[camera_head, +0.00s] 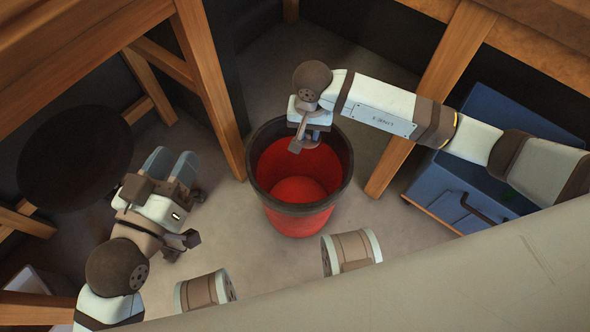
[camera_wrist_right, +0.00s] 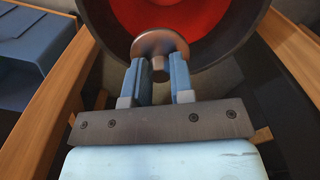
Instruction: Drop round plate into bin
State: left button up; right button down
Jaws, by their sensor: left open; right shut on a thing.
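The round plate (camera_wrist_right: 160,42) is a small brownish disc with a short stem. In the right wrist view its stem sits between the two blue fingers of my right gripper (camera_wrist_right: 158,70), which is shut on it. The bin (camera_head: 300,223) is a red bucket with a dark rim, standing on the floor in the head view. My right gripper (camera_head: 306,140) is over the bin's far part, pointing down; the plate is not clearly visible there. The bin's red inside (camera_wrist_right: 205,12) shows behind the plate. My left gripper (camera_head: 171,166) is open and empty, left of the bin.
A dark round seat or disc (camera_head: 72,158) is at the left. Wooden posts (camera_head: 212,85) stand left of the bin and at its right (camera_head: 388,167). A blue cabinet (camera_head: 450,185) is at the right. Bare floor surrounds the bin.

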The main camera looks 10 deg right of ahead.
aim_at(307, 140)
jog(key=shift+w+f, duration=0.2)
jog(key=shift+w, duration=0.35)
jog(key=shift+s+f+b, duration=0.15)
jog(key=shift+f+b, duration=0.4)
notch_tip(307, 140, down, 4)
jog(key=shift+r+b, duration=0.1)
jog(key=shift+b, duration=1.15)
jog(key=shift+f, duration=0.4)
pick_arm(q)
jog(key=f, duration=0.1)
jog(key=w+f+m, duration=0.1)
jog(key=f, duration=0.1)
jog(key=shift+w+a+m, duration=0.25)
jog(key=shift+w+m, duration=0.05)
jog(key=shift+w, duration=0.05)
jog(key=shift+r, duration=0.1)
pick_arm(e)
jog(key=c, duration=0.9)
grip_release()
jog(key=shift+r, duration=0.15)
